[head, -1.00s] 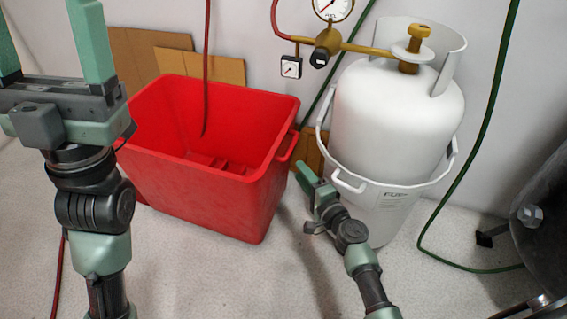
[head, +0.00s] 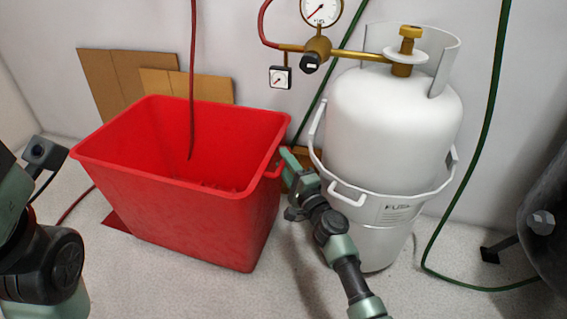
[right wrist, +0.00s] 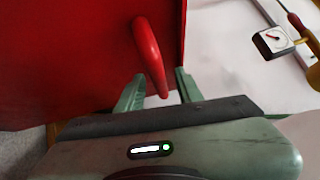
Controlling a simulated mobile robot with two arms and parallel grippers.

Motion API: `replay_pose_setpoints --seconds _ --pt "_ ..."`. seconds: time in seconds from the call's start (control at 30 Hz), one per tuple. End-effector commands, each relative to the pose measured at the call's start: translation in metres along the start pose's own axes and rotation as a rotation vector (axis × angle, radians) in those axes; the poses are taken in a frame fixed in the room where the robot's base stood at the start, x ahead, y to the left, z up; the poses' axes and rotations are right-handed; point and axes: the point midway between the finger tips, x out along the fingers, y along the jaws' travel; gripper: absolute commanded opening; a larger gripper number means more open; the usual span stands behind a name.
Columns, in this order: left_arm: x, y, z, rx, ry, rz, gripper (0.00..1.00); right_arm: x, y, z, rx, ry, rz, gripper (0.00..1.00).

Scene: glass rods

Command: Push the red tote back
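The red tote (head: 190,215) stands on the floor at left centre in the head view, open at the top, in front of the back wall. Its red handle (right wrist: 150,55) sticks out from its right side in the right wrist view. My right gripper (head: 287,163) is at this handle, between the tote and the white tank. In the right wrist view my right gripper (right wrist: 157,88) has its two green fingers apart, with the handle's lower end between them and gaps visible. My left arm is at the left edge of the head view; its fingers are out of frame.
A white fuel tank (head: 390,130) stands close on the right of my right gripper. Cardboard sheets (head: 185,86) lean on the wall behind the tote. A green hose (head: 487,120) runs down at right.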

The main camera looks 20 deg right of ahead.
Motion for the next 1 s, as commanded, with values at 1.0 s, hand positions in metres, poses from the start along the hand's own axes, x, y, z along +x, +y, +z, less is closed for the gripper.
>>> replay_pose_setpoints --seconds 1.0 --pt "0.0012 0.0005 -0.0016 0.000 0.006 0.002 0.69 0.0075 0.0006 0.0001 -0.001 0.000 0.001 0.00"
